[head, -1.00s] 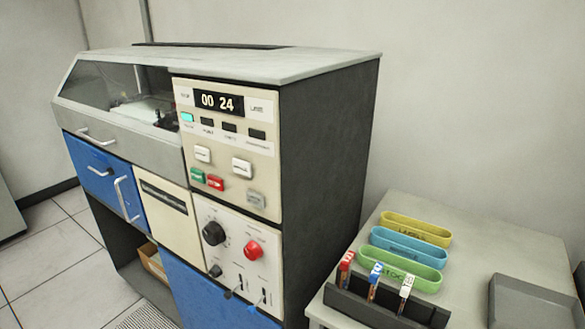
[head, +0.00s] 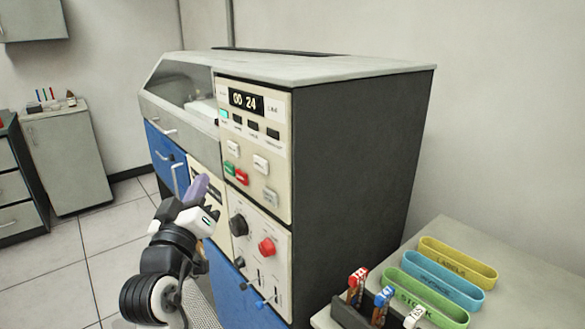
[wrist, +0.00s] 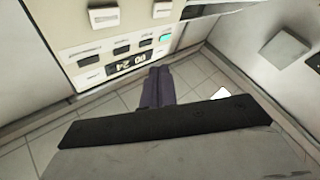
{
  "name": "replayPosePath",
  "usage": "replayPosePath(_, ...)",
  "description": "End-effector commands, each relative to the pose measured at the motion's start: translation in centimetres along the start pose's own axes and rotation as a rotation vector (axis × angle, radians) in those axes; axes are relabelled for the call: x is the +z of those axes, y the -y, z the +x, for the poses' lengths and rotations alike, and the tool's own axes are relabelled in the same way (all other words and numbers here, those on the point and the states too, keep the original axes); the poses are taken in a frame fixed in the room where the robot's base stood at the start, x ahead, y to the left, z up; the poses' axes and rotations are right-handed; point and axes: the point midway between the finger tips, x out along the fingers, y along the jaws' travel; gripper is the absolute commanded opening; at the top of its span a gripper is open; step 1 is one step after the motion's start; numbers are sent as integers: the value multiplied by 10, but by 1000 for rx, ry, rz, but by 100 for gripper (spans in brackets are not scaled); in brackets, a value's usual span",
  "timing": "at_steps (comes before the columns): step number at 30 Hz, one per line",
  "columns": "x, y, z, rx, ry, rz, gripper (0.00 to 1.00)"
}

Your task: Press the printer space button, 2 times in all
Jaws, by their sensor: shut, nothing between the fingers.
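The printer control panel (head: 254,150) is cream, on the front of a grey and blue machine. Its counter (head: 246,100) reads 00 24. Below the indicator lamps are two white buttons (head: 233,148) (head: 261,163), a green button (head: 229,168), a red button (head: 241,176) and a grey button (head: 271,197). Labels are too small to tell which is space. My gripper (head: 202,184) is shut and empty, in front and left of the panel in the head view. In the wrist view, its purple fingers (wrist: 157,86) show beside the upside-down panel (wrist: 100,40), touching no button.
A black knob (head: 238,225) and red knob (head: 267,247) sit on the lower panel. A cabinet (head: 70,160) stands at back left.

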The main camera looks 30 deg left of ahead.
Motion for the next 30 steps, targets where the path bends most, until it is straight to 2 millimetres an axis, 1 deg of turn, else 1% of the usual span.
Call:
replayPosePath(4,5,1,0,5,20,-10,0)
replayPosePath(13,5,1,0,5,21,-10,0)
replayPosePath(17,7,-2,4,5,22,-10,0)
replayPosePath(23,18,-14,19,7,23,-10,0)
replayPosePath(30,35,-32,42,7,22,-10,0)
